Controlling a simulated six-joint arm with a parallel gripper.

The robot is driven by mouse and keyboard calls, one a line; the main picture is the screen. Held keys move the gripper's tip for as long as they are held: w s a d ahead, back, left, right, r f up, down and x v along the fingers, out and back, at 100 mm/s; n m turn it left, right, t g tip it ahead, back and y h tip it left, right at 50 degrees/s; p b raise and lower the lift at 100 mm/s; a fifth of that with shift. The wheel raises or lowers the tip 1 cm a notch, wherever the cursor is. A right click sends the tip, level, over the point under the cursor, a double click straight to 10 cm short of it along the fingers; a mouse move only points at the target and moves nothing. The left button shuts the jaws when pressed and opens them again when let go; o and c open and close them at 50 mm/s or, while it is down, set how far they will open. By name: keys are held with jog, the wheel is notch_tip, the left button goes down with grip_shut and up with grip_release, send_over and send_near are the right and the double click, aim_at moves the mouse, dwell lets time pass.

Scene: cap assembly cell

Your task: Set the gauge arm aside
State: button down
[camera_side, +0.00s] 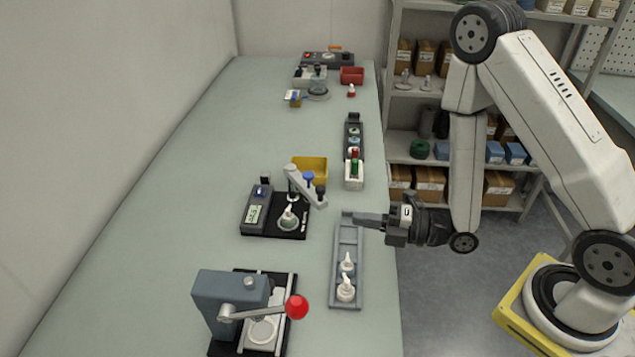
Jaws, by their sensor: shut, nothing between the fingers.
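The gauge arm (306,187) is a light grey bar on the gauge station in the middle of the table. It reaches right and toward the camera from its pivot, with a blue knob and a dark knob near it. Under its pivot side, a white nozzle cap (289,219) stands on the black gauge base (268,231), beside a grey unit with a lit display (254,213). My gripper (358,219) is shut and empty, pointing left over the far end of the grey tray, right of the gauge arm and apart from it.
The grey tray (345,243) holds white nozzle caps at its near end. A press with a red ball handle (297,307) stands in front. A yellow bin (313,165) sits behind the gauge, and a dark rack (353,130) with coloured parts stands farther back. The left table is clear.

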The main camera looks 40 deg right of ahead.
jog(key=w+a, duration=0.2)
jog(key=w, duration=0.7)
dwell(0.9)
jog(key=shift+s+d+n+g+y, duration=0.1)
jog(key=shift+d+n+g+y, duration=0.5)
jog(key=shift+d+y, duration=0.2)
dwell(0.8)
jog(key=w+d+n+g+y, duration=0.4)
jog(key=d+n+g, duration=0.1)
jog(key=d, duration=0.6)
jog(key=shift+d+g, duration=0.2)
jog(key=shift+g, duration=0.6)
jog(key=shift+w+d, duration=0.1)
jog(key=shift+w, duration=0.05)
dwell(0.3)
